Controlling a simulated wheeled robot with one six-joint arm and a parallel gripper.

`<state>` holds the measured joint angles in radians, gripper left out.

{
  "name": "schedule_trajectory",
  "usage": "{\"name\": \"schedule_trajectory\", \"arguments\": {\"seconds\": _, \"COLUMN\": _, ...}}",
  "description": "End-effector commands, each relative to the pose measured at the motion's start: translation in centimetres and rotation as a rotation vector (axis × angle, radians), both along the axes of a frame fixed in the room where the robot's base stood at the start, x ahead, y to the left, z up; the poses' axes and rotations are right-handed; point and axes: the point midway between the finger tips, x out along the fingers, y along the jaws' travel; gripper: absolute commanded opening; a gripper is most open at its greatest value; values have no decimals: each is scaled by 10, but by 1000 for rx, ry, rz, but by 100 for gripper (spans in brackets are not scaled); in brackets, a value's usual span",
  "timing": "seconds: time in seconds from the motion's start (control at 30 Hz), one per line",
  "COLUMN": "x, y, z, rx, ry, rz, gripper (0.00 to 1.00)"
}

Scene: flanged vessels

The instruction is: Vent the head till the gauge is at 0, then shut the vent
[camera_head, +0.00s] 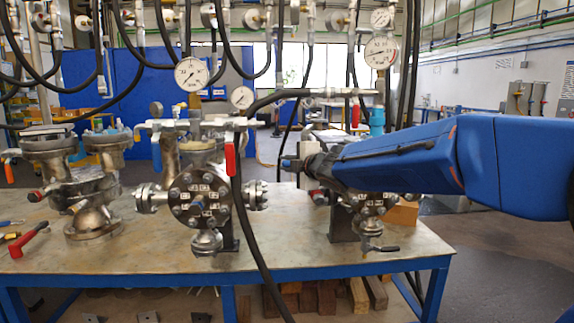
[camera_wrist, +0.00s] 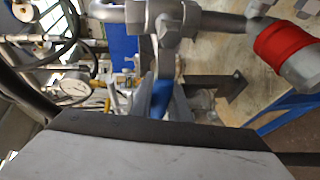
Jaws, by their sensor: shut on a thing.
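My gripper (camera_head: 296,164) reaches in from the right, at the upper left of the right-hand flanged vessel (camera_head: 371,203). It is shut on a small blue handle (camera_wrist: 160,98), which shows between its fingers in the wrist view, below a grey metal fitting (camera_wrist: 168,20). I cannot tell for sure that this handle is the vent. A large white dial gauge (camera_head: 380,52) stands above the right vessel; its needle is too small to read surely. Another gauge (camera_wrist: 72,88) shows in the wrist view, blurred. My gripper and arm hide part of the right vessel's top.
The middle vessel (camera_head: 198,198) has a red lever (camera_head: 230,160) and a gauge (camera_head: 191,74) above. Black hoses (camera_head: 240,200) hang in front of it. Another flanged vessel (camera_head: 92,205) and a red-handled tool (camera_head: 28,240) are at left. A red fitting (camera_wrist: 285,45) is close by at wrist upper right.

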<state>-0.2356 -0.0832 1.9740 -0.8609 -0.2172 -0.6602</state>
Motion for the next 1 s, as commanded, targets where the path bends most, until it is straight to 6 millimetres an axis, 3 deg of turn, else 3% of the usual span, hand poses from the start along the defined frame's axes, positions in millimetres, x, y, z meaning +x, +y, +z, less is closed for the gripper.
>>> {"name": "schedule_trajectory", "arguments": {"seconds": 0.37, "x": 0, "y": -2, "z": 17, "rx": 201, "ry": 1, "rz": -1, "gripper": 0}}
{"name": "schedule_trajectory", "arguments": {"seconds": 1.0, "x": 0, "y": -23, "z": 62, "rx": 806, "ry": 0, "rz": -2, "gripper": 0}}
